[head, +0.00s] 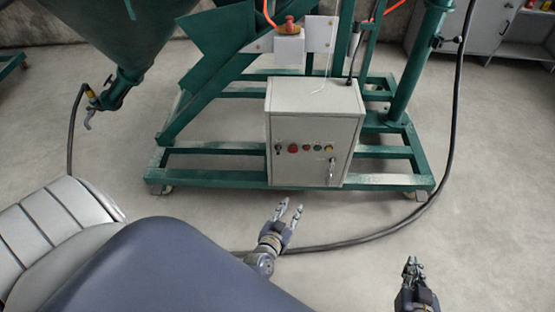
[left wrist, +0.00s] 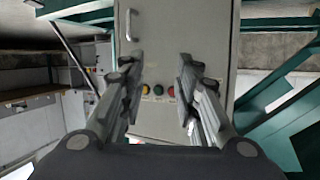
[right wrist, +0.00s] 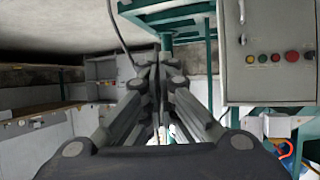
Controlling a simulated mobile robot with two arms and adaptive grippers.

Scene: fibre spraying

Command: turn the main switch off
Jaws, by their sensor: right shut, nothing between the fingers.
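The grey control box (head: 309,135) stands on the green frame with its front facing me. A small dark knob (head: 278,148), which looks like the main switch, is at the left end of its button row, beside a larger red button (head: 293,149). In the right wrist view the knob (right wrist: 307,53) is at the right end of the row. My left gripper (head: 290,208) is open and empty, in front of and below the box. In the left wrist view its right finger hides the knob. My right gripper (head: 412,265) is shut and empty, further right and away from the box.
A metal door handle (head: 331,168) sticks out at the box's lower right. A black hose (head: 440,190) curves over the floor behind my grippers. The green frame (head: 215,178) surrounds the box. A red emergency button (head: 289,25) sits above it. Floor in front is mostly clear.

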